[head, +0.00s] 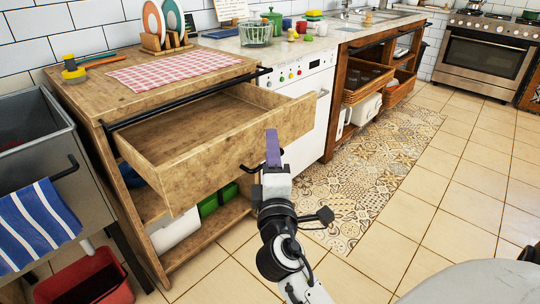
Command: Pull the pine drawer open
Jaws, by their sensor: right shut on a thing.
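The pine drawer (225,135) sticks well out from the wooden cabinet, and its inside looks empty. A dark handle (247,168) is on the lower part of its front. My right gripper (272,155) is at the drawer front, shut on the handle. Its purple finger stands up against the front, and its body hides part of the handle. My left gripper is not in view.
A red checked cloth (175,68) lies on the cabinet top (85,97). A white dishwasher (312,105) stands right of the drawer. A blue striped towel (38,225) hangs at left, above a red bin (88,278). The tiled floor (430,205) at right is clear.

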